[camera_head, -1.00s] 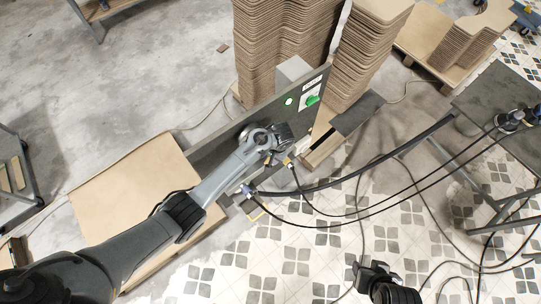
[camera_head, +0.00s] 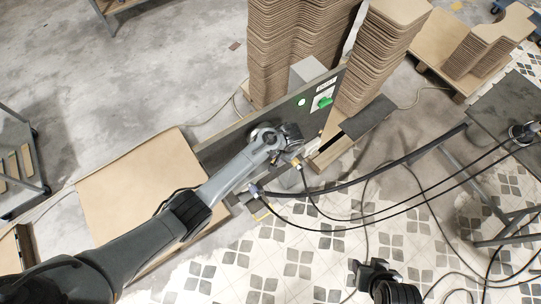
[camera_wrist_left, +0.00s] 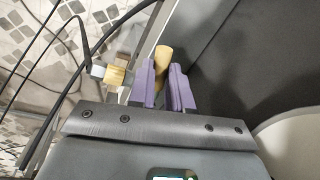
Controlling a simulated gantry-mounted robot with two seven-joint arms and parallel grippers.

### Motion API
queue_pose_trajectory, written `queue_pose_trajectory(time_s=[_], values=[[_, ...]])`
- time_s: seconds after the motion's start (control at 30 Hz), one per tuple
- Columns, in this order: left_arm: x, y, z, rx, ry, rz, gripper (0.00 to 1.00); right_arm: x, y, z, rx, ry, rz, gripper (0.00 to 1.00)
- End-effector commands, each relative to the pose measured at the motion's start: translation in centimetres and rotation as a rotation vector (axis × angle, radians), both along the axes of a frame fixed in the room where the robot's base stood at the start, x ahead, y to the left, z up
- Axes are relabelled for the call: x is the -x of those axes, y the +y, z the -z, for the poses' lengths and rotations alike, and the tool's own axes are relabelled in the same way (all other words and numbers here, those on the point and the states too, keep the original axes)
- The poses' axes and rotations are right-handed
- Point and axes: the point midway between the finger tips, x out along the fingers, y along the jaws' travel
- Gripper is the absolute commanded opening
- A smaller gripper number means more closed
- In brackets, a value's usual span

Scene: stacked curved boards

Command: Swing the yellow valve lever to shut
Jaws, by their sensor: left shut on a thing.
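The yellow valve lever (camera_wrist_left: 162,57) shows in the left wrist view as a rounded yellow bar between the purple fingers of my left gripper (camera_wrist_left: 166,82). The fingers are shut on it, one on each side. In the head view my left gripper (camera_head: 291,136) is at the face of a dark upright panel (camera_head: 232,136), and the lever is mostly hidden behind it. My right gripper (camera_head: 373,275) hangs at the bottom of the head view, away from the panel; its opening is unclear.
A brass-coloured fitting (camera_wrist_left: 114,75) with a hose sits beside the fingers. Black hoses (camera_head: 400,152) run right from the panel to a dark table (camera_head: 510,110). Stacked curved boards (camera_head: 385,50) stand behind. Tan board (camera_head: 135,185) lies left.

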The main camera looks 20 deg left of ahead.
Motion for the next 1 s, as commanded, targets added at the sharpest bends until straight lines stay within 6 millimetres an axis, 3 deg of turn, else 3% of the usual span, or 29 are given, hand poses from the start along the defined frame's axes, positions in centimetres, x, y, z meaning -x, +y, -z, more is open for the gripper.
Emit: queue_pose_trajectory(time_s=[0.27,0.3,0.47,0.77,1.0], values=[[-0.1,-0.1,-0.1,-0.001,-0.002,0.007,0.00,0.0,0.1,0.0,-0.005,0.000,0.003,0.43],[-0.1,-0.1,-0.1,-0.001,-0.002,0.007,0.22,0.0,0.1,0.0,-0.006,0.000,0.004,0.43],[-0.1,-0.1,-0.1,-0.001,-0.002,0.007,0.44,0.0,0.1,0.0,-0.005,0.001,0.004,0.43],[-0.1,-0.1,-0.1,0.000,-0.001,0.006,0.44,0.1,0.1,0.0,-0.003,0.001,0.002,0.43],[0.0,-0.7,-2.3,0.002,-0.003,0.007,0.44,0.1,-0.1,-0.1,0.004,0.001,-0.002,0.43]])
